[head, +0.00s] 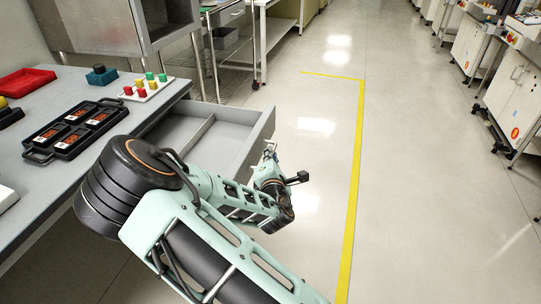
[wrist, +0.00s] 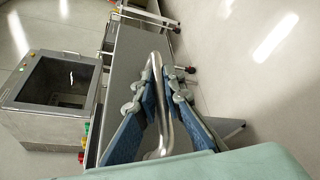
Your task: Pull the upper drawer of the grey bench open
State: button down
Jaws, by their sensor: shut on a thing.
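The upper drawer (head: 222,150) of the grey bench (head: 42,204) stands well out from under the bench top in the head view. Its inside shows, with a divider and no loose things that I can see. In the wrist view the drawer's metal bar handle (wrist: 168,136) runs between the fingers of my gripper (wrist: 160,85). My gripper is shut on this handle, in front of the grey drawer front (wrist: 126,65). In the head view my arm hides part of the drawer, and the gripper (head: 270,152) shows only in part at the drawer's front.
On the bench top are a black tray (head: 42,153) with several orange-marked parts, a white block with coloured pegs (head: 142,96) and a red bin (head: 24,80). A grey machine (head: 120,25) stands behind. The floor right of the drawer is clear, with a yellow line (head: 357,150).

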jog(key=c, duration=2)
grip_release()
jog(key=shift+s, duration=0.15)
jog(key=v, duration=0.7)
jog(key=shift+s, duration=0.15)
